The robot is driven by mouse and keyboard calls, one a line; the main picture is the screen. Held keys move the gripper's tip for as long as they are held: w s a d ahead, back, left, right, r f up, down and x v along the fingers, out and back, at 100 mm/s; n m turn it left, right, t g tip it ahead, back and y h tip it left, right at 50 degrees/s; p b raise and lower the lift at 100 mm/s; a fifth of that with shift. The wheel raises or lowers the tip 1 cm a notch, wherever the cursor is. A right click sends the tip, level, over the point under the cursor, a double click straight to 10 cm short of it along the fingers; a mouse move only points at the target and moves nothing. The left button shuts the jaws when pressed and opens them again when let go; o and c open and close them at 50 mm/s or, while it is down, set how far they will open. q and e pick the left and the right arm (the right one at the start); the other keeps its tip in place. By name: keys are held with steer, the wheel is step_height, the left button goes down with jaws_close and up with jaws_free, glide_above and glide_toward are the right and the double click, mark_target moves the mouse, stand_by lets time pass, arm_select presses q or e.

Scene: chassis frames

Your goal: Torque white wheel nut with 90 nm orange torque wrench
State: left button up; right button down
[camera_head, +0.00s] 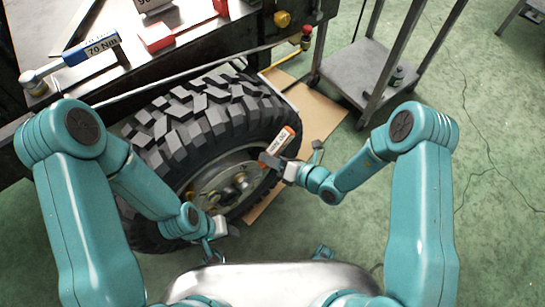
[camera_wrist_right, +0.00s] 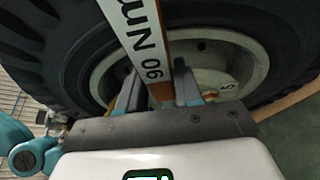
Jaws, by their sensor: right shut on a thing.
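My right gripper (camera_head: 276,165) is shut on the orange torque wrench (camera_head: 282,140) at the right side of the wheel. In the right wrist view the wrench (camera_wrist_right: 141,30) runs up between the two fingers (camera_wrist_right: 160,92), its white label reading 90 Nm. The wheel, a black knobbly tire (camera_head: 200,125) around a grey rim (camera_head: 238,166), stands below the bench. Its hub (camera_head: 226,187) has several small fittings; I cannot make out which is the white nut. My left gripper (camera_head: 221,236) is low by the rim's lower edge; its jaws are too small to read. The wrench's working end is hidden.
A blue-labelled 70 Nm wrench (camera_head: 90,50) lies on the dark workbench (camera_head: 40,15) at the upper left, near a red-handled tool (camera_head: 157,36). A grey metal stand (camera_head: 365,75) is at the upper right. Cardboard (camera_head: 315,105) lies beside the wheel.

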steer(key=shift+s+a+r+n+h+p, duration=0.5)
steer(key=shift+a+r+n+p, duration=0.25)
steer(key=shift+p, duration=0.3)
steer(key=shift+s+d, duration=0.1)
steer(key=shift+d, duration=0.15)
steer(key=shift+s+d+p, duration=0.45)
steer(key=shift+s+d, duration=0.3)
steer(key=shift+s, duration=0.35)
steer(key=shift+d, duration=0.1)
